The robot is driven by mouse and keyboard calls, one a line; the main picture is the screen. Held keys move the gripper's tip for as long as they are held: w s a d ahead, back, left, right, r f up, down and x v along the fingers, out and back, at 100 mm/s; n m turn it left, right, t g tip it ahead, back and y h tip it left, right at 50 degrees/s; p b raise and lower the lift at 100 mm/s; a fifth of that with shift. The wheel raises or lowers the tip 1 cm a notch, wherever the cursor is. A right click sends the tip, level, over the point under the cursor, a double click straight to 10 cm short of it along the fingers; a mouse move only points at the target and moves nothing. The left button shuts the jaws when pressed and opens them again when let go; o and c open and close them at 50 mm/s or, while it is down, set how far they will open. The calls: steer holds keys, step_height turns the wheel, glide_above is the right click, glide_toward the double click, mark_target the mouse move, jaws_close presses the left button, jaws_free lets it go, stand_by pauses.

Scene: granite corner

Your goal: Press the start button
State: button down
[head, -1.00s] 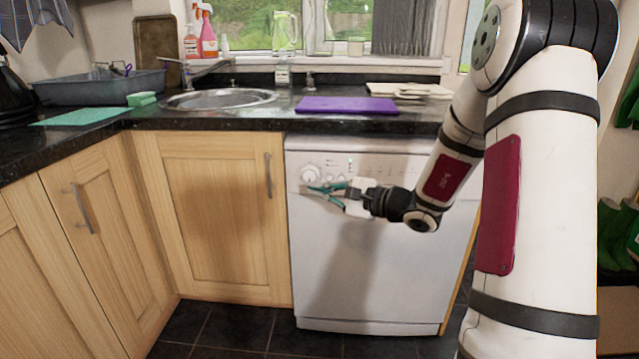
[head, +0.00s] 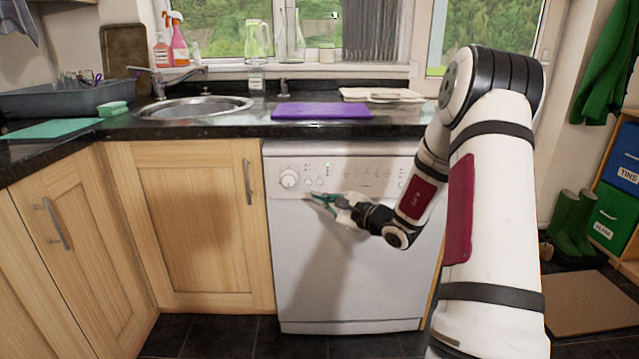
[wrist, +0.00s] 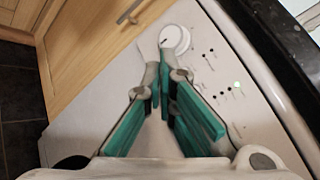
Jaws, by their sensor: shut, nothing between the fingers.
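The white dishwasher (head: 305,265) stands under the counter, with its control panel (head: 345,168) along the top. A round dial (head: 289,179) sits at the panel's left and also shows in the wrist view (wrist: 175,38). Small buttons and marks lie right of the dial; I cannot tell which one is the start button. A small green light (wrist: 238,86) shows in the wrist view. My gripper (head: 312,195), with teal fingers, is shut and empty just below the panel, right of and below the dial. In the wrist view its tips (wrist: 163,68) overlap the dial's lower edge; contact cannot be told.
A wooden cupboard (head: 188,225) adjoins the dishwasher on the left. The dark counter (head: 420,118) overhangs above the panel, carrying a purple board (head: 322,111) and a sink (head: 193,107). Green boots (head: 575,222) stand at the right. Free floor (head: 222,335) shows in front.

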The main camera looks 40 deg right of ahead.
mark_target(320, 182)
steer(key=shift+w+d, duration=0.7)
steer(key=shift+w, duration=0.3)
steer(key=shift+w+d, duration=0.65)
steer(key=shift+w, duration=0.4)
steer(key=shift+w+d, duration=0.7)
steer(key=shift+w, duration=0.3)
steer(key=shift+w+d, duration=0.25)
steer(key=shift+w, duration=0.05)
